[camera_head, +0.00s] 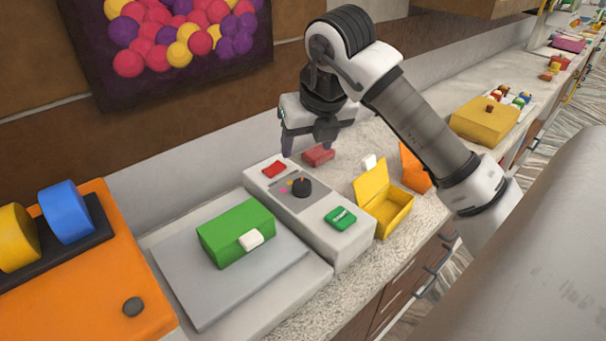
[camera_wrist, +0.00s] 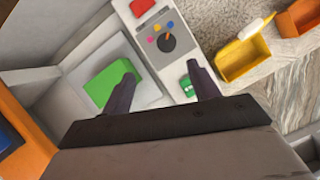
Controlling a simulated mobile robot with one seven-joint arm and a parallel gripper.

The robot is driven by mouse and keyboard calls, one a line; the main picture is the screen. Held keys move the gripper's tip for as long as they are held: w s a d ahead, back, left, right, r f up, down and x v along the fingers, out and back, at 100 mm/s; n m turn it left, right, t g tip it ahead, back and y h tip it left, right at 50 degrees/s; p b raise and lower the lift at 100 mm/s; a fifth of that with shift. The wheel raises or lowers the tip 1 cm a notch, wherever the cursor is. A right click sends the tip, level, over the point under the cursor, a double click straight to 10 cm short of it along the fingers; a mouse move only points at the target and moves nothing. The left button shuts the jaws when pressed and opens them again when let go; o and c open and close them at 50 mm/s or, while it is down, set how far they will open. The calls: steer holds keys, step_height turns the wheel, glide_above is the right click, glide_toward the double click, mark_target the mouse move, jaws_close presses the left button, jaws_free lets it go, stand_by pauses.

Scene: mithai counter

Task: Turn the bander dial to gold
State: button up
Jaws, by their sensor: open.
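The bander is a pale grey box (camera_head: 330,228) on the counter with a dark panel. Its round black dial (camera_head: 301,188) has an orange pointer mark and several small coloured dots beside it. The dial also shows in the wrist view (camera_wrist: 166,43), ahead of my fingers. A red button (camera_head: 274,170) and a green button (camera_head: 341,217) sit on either side of the panel. My gripper (camera_head: 308,143) is open and empty, above and behind the bander. In the wrist view its fingers (camera_wrist: 160,70) are apart and clear of the dial. I cannot tell exactly which dot the pointer meets.
A green box (camera_head: 235,230) with a white piece lies on a grey plate (camera_head: 240,290) left of the bander. An open yellow box (camera_head: 383,205) and an orange box (camera_head: 414,168) stand right. A red block (camera_head: 318,155) lies behind. An orange machine (camera_head: 120,270) fills the far left.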

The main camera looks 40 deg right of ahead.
mark_target(302, 183)
steer(key=p+x, duration=0.1)
steer(key=x, duration=0.3)
steer(key=p+x, duration=0.1)
steer(key=x, duration=0.4)
steer(key=d+p+x, duration=0.1)
steer(key=p+x, duration=0.1)
steer(key=x, duration=0.2)
steer(key=shift+s+d+f, duration=0.1)
steer(key=shift+s+f, duration=0.1)
steer(key=shift+f, duration=0.25)
steer(key=c, duration=1)
steer(key=shift+o, duration=0.2)
